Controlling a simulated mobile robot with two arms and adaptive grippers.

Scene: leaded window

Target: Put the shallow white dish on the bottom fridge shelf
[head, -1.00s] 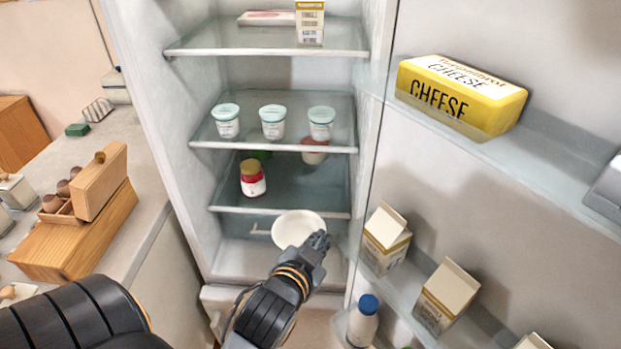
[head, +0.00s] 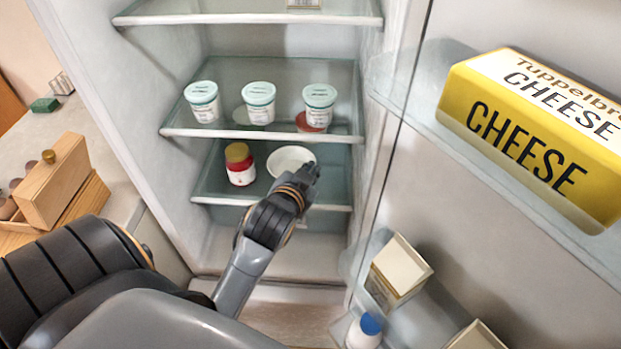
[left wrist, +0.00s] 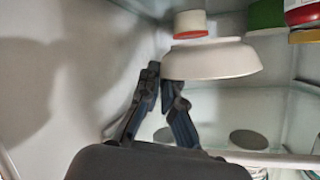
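The shallow white dish (head: 290,152) is upright inside the fridge, over the lowest glass shelf (head: 215,183) and right of a red-and-white jar (head: 240,164). My left gripper (head: 311,173) is at the dish's front right edge and appears shut on its rim. In the left wrist view, which looks upside down, the dish (left wrist: 212,60) meets the tips of my left gripper (left wrist: 160,78). I cannot tell whether the dish touches the shelf. My right gripper is not in view.
Several white tubs, such as this one (head: 258,104), stand on the shelf above (head: 340,138). A red-bottomed cup (head: 308,123) shows behind. The open door on the right holds a cheese box (head: 520,130), a carton (head: 396,270) and a blue-capped bottle (head: 365,331).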

